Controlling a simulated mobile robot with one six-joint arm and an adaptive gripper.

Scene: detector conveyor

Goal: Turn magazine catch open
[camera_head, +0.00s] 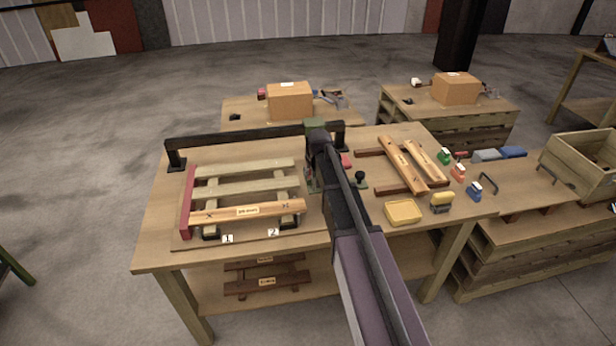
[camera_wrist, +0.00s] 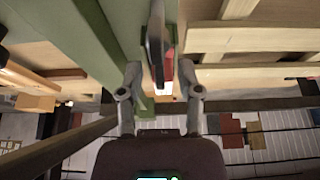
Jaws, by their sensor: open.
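In the wrist view a dark, narrow upright piece (camera_wrist: 156,45), which looks like the catch, stands between my gripper's (camera_wrist: 160,88) fingertips. The fingers are spread on either side of it, with gaps visible. A red and pale part shows just behind the dark piece. A long green post (camera_wrist: 82,45), perhaps the magazine, runs close beside the left finger.
A slatted wooden frame (camera_head: 245,187) with a red side rail (camera_head: 188,202) lies left of my arm on the workbench (camera_head: 160,250). A black bar (camera_head: 240,137) spans behind it. To the right are a black knob (camera_head: 360,177), loose planks (camera_head: 403,163) and a yellow tray (camera_head: 403,212).

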